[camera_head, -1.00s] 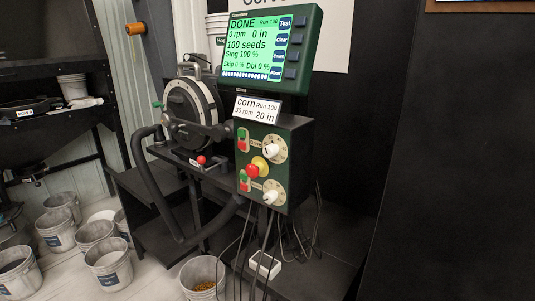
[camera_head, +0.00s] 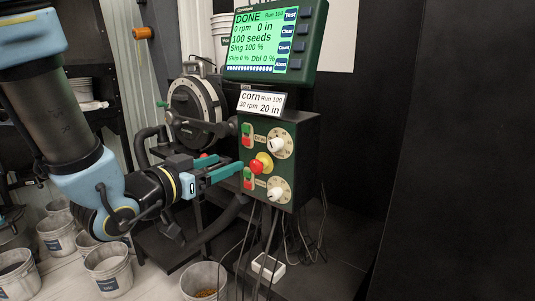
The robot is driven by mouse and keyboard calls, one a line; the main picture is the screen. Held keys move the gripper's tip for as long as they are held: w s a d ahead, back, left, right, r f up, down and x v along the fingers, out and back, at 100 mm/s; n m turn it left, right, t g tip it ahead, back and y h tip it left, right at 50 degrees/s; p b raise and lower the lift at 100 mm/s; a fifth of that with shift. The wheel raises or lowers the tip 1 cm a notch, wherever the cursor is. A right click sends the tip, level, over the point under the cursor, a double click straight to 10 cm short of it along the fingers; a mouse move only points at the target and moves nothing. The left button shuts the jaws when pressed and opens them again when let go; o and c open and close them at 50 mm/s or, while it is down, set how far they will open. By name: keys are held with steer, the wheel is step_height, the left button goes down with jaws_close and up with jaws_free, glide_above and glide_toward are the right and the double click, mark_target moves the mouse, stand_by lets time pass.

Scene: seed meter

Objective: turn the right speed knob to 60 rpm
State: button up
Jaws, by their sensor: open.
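The green control box (camera_head: 301,165) carries two white knobs on pale round dials. The upper knob (camera_head: 276,145) and the lower knob (camera_head: 275,194) both show clearly, but their dial marks are too small to read. I cannot tell from the labels which is the right speed knob. The screen (camera_head: 262,43) reads DONE, 0 rpm, 0 in, 100 seeds. My gripper (camera_head: 239,173) is open, with green fingers pointing right at the left side of the panel. It is left of both knobs, at a height between them, and holds nothing.
A red mushroom button on a yellow base (camera_head: 262,163) sits between the knobs. Red-green switches (camera_head: 247,134) line the panel's left side. A card (camera_head: 261,102) above reads corn, 30 rpm, 20 in. Cables (camera_head: 270,240) hang below. The right side is open before a dark wall.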

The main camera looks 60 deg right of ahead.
mark_target(272, 147)
steer(key=shift+m+g+h, duration=0.5)
steer(key=shift+g, duration=0.4)
steer(key=s+d+p, duration=0.1)
steer(key=d, duration=0.3)
steer(key=s+d+p, duration=0.1)
steer(key=s+d, duration=0.1)
steer(key=d, duration=0.2)
steer(key=s+d+r+p, duration=0.1)
steer(key=d, duration=0.2)
steer(key=shift+s+d, duration=0.3)
steer(key=shift+d, duration=0.1)
jaws_close()
